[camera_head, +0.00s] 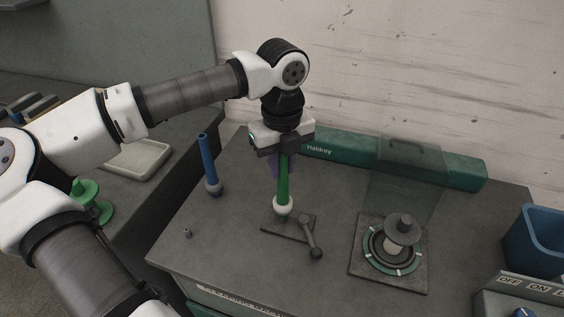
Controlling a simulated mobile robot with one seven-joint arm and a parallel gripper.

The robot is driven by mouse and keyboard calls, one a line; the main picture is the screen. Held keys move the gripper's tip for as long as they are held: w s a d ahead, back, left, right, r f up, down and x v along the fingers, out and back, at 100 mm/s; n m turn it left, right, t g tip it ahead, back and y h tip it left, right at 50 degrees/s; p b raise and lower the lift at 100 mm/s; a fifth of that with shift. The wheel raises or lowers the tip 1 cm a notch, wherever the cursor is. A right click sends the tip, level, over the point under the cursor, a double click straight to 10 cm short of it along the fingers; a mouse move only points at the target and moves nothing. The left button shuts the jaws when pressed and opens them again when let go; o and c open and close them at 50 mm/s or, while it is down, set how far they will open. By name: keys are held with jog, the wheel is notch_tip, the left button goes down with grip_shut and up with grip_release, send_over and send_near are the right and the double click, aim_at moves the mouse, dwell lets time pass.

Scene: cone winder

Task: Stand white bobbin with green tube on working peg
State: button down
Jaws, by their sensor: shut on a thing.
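My gripper (282,160) points down over the table and is shut on the upper part of the green tube (283,182). The white bobbin (283,207) is at the tube's lower end, and the tube looks upright. The bobbin appears over the back part of a dark plate (277,228) that has a lever (309,239) on its right. No peg shows on this plate; one under the bobbin would be hidden. I cannot tell whether the bobbin touches the plate. Purple patches show beside the tube at the jaws.
A blue tube with a grey bobbin (211,185) stands at the left, behind a small bare peg (188,232). A round device (420,264) with a clear raised cover (405,180) is at the right. A blue bin (532,240) and switch panel (520,297) stand at the far right.

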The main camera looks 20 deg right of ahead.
jog(key=shift+f, duration=0.1)
jog(key=shift+f+b, duration=0.65)
jog(key=shift+b, duration=0.3)
jog(key=shift+f+b, duration=0.2)
jog(key=shift+b, duration=0.1)
jog(key=shift+f+b, duration=0.3)
jog(key=shift+b, duration=0.1)
jog(key=c, duration=1.2)
grip_release()
jog(key=shift+r, duration=0.1)
notch_tip(320, 180, up, 14)
jog(key=shift+f+b, duration=0.15)
jog(key=shift+b, duration=0.55)
